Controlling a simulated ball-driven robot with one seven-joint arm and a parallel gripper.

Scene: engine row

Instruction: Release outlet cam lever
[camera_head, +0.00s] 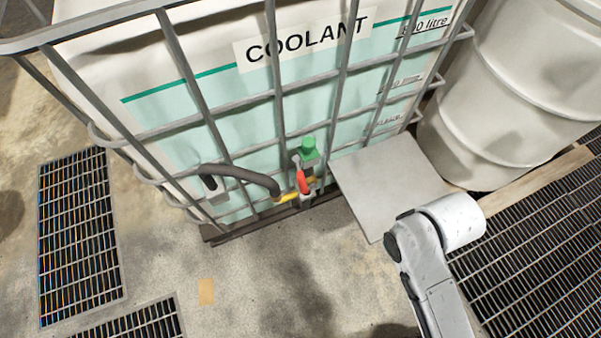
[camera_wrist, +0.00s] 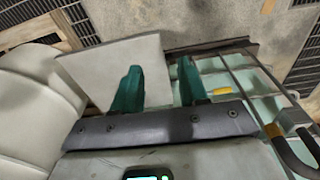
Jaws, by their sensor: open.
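The outlet sits low on the front of the caged coolant tank (camera_head: 232,68). It has a green cap (camera_head: 308,148), a red handle (camera_head: 302,182) and a yellow fitting (camera_head: 287,197) where a dark hose (camera_head: 245,175) joins. I cannot tell which small part is the cam lever. In the wrist view a yellow piece (camera_wrist: 222,91) shows right of my gripper (camera_wrist: 160,66), and the hose (camera_wrist: 295,155) is at the lower right. My gripper's two teal fingers are apart with nothing between them. The gripper is not clearly visible in the head view.
A grey flat plate (camera_head: 385,183) lies right of the outlet. A white drum (camera_head: 515,95) stands on a wooden pallet (camera_head: 535,180) at the right. Floor grates lie at the left (camera_head: 80,235) and right (camera_head: 535,270). Cage bars surround the tank. The concrete before the outlet is clear.

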